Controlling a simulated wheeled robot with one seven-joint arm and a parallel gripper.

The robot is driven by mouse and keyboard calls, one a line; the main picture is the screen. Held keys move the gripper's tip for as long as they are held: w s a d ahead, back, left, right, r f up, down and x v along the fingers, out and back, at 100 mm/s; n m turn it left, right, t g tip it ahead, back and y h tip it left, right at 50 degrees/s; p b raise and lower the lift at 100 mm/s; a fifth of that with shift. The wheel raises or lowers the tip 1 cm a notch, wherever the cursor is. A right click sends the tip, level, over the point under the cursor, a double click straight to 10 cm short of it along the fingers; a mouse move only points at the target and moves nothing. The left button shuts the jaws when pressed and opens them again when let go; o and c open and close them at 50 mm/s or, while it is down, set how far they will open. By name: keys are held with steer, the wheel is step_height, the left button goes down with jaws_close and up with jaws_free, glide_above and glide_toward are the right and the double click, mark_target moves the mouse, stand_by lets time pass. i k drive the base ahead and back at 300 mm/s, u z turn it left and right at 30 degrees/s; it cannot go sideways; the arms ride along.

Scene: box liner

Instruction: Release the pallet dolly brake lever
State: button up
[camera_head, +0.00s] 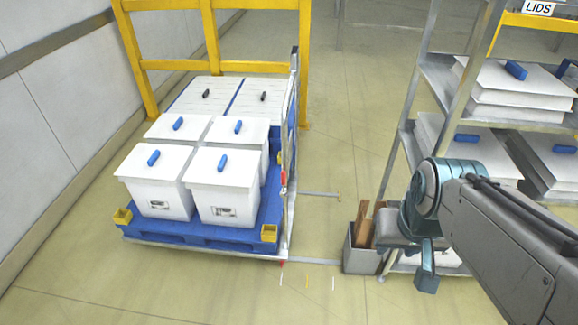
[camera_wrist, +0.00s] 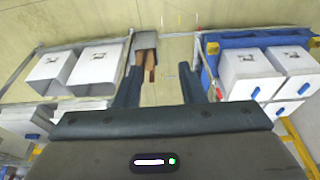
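The pallet dolly stands at the left in the head view, a blue pallet (camera_head: 190,232) on a low metal frame (camera_head: 200,254). An upright post (camera_head: 289,150) rises at its right side, with a small red part (camera_head: 284,181) on it. I cannot tell which of these is the brake lever. My gripper (camera_wrist: 160,88) is open and empty in the wrist view, its fingers wide apart. In the head view it hangs right of the dolly, apart from it and partly hidden by my arm.
White lidded boxes (camera_head: 155,180) with blue handles stand on the pallet. A yellow rail (camera_head: 215,66) is behind. A shelf rack with lids (camera_head: 515,85) stands at the right. A grey bin of brown pieces (camera_head: 358,258) stands at its foot. The floor between is mostly clear.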

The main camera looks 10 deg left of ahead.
mark_target(284, 193)
steer(key=u, duration=0.85)
steer(key=i, duration=1.15)
steer(key=z, duration=0.8)
